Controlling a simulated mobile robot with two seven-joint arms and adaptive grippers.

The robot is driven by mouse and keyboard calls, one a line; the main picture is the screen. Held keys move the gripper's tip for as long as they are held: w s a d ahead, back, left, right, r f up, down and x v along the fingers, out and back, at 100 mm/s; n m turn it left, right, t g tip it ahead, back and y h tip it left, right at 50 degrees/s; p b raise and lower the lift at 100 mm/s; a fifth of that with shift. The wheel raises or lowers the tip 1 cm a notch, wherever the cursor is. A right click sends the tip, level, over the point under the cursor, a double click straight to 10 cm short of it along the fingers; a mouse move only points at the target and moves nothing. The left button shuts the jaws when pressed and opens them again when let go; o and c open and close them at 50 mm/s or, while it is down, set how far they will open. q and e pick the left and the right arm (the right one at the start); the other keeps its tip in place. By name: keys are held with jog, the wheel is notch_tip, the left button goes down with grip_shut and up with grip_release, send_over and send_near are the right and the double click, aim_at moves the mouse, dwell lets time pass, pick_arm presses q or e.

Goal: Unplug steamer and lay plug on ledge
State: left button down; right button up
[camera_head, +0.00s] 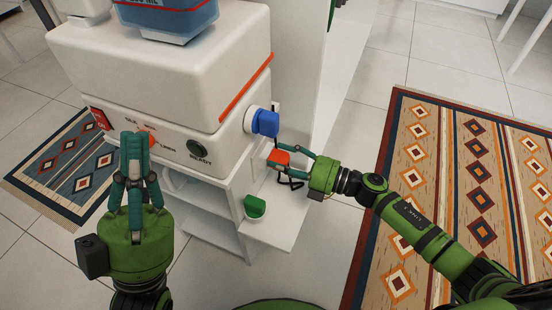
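The steamer (165,75) is a white box with a blue tank on top and a blue knob (265,123) on its right side. An orange plug (278,158) with a black cord is beside the white panel, over the white ledge (275,226). My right gripper (278,156) reaches in from the right, its fingers on either side of the plug and seemingly closed on it. Whether the plug touches a socket is hidden. My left gripper (136,136) points up in front of the steamer's control face, empty, with its fingertips close together.
A small green object (254,207) sits at the ledge's left side. Open shelves (210,223) are below the steamer. A patterned rug (470,170) lies at right and a blue one (65,160) at left. A white upright panel (335,80) stands behind the plug.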

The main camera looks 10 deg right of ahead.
grip_shut()
jog(key=shift+c, duration=1.8)
grip_release()
jog(key=shift+f, duration=0.1)
jog(key=shift+s, duration=0.1)
jog(key=c, duration=0.6)
jog(key=shift+f, duration=0.15)
jog(key=shift+c, duration=0.2)
jog(key=shift+s+f, duration=0.1)
jog(key=shift+s+d, duration=0.3)
jog(key=shift+d, duration=0.25)
jog(key=shift+w, duration=0.1)
jog(key=shift+r, duration=0.4)
